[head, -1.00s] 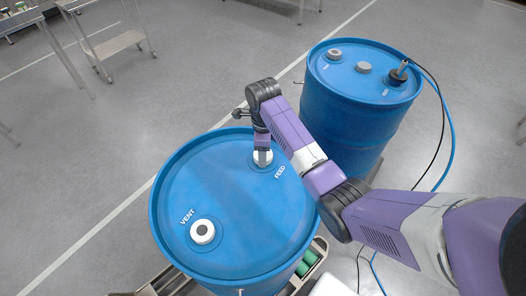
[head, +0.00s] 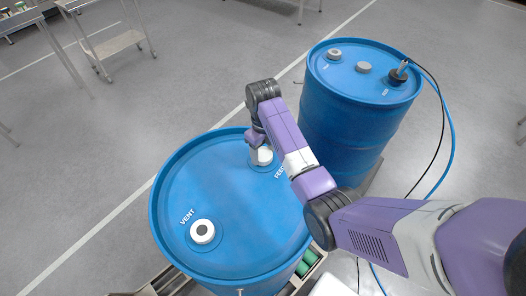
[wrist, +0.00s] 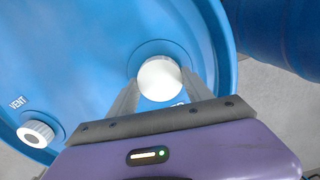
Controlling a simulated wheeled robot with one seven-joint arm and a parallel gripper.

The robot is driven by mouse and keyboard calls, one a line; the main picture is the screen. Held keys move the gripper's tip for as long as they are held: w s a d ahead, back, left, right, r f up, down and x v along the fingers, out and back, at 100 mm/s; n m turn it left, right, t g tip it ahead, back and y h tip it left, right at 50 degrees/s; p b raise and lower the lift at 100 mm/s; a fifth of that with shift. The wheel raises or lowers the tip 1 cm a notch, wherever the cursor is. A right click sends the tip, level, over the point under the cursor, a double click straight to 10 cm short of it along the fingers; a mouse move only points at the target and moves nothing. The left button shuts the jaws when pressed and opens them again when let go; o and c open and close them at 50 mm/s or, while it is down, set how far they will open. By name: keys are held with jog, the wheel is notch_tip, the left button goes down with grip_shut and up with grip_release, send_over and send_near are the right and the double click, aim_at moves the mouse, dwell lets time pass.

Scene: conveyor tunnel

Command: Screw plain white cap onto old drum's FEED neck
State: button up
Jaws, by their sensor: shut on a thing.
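The old drum (head: 237,225) is the near blue drum, with FEED and VENT printed on its lid. The plain white cap (head: 261,156) is at the FEED neck and also shows in the wrist view (wrist: 160,78). My gripper (head: 260,149) is shut on the cap, and its two fingers flank it in the wrist view (wrist: 160,88). The cap hides the neck, so I cannot tell how far it is seated. A white cap with a dark centre (head: 203,231) sits on the VENT neck.
A second blue drum (head: 345,120) stands behind to the right, with grey fittings and a dark connector (head: 398,75) on its lid. A blue hose (head: 452,140) and a black cable run down its right side. A cart (head: 112,44) stands at the far left.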

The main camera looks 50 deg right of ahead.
jog(key=o, duration=1.4)
jog(key=c, duration=0.3)
jog(key=shift+c, duration=0.2)
